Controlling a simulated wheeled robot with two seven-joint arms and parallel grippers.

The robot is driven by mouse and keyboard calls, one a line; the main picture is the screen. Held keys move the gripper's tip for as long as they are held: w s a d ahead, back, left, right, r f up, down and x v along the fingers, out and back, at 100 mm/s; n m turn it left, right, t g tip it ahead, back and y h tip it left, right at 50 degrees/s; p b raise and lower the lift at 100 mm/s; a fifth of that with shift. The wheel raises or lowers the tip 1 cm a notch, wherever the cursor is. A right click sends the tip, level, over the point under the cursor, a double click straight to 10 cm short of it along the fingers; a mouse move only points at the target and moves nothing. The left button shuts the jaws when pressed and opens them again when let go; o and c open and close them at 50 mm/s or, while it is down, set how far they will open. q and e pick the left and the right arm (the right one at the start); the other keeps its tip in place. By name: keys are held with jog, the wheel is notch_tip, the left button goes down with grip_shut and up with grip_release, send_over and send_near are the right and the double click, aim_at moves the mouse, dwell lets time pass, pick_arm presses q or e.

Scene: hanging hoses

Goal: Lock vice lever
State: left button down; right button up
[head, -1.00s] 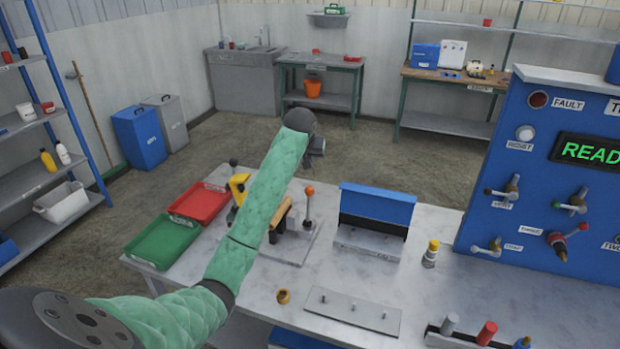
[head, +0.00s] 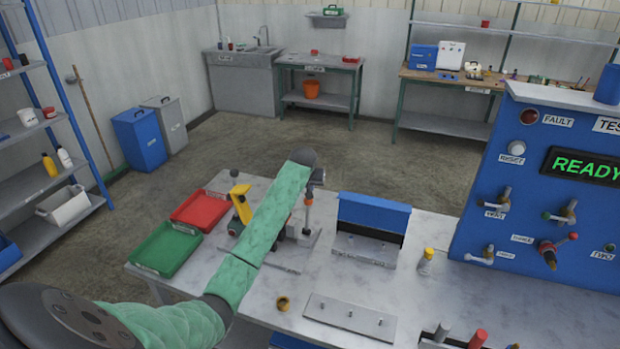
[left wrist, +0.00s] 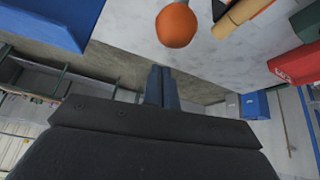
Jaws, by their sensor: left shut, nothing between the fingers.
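The vice stands on a grey base plate (head: 288,255) on the bench, with a yellow part (head: 241,204) at its left. Its upright lever (head: 307,214) is at the right of the vice. The lever's round orange knob (left wrist: 176,25) shows large in the left wrist view, beyond and slightly right of the fingertips. My left gripper (left wrist: 161,72) is shut and empty, with its fingers apart from the knob in that view. In the head view my left gripper (head: 318,176) is above the lever, and my green-sleeved arm hides much of the vice. My right gripper is not in view.
A blue-topped fixture (head: 374,213) stands right of the vice. Red (head: 201,210) and green (head: 165,250) trays lie left. A plate with pins (head: 350,316), a brass ring (head: 283,303) and a yellow-capped bottle (head: 426,261) are nearer. The blue test panel (head: 540,200) stands at right.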

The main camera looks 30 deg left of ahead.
pick_arm(q)
jog(key=shift+s+d+f+p, duration=0.1)
jog(key=shift+s+d+p, duration=0.2)
jog(key=shift+s+p, duration=0.25)
jog(key=shift+s+d+f+p, duration=0.1)
jog(key=shift+s+d+p, duration=0.2)
jog(key=shift+s, duration=0.4)
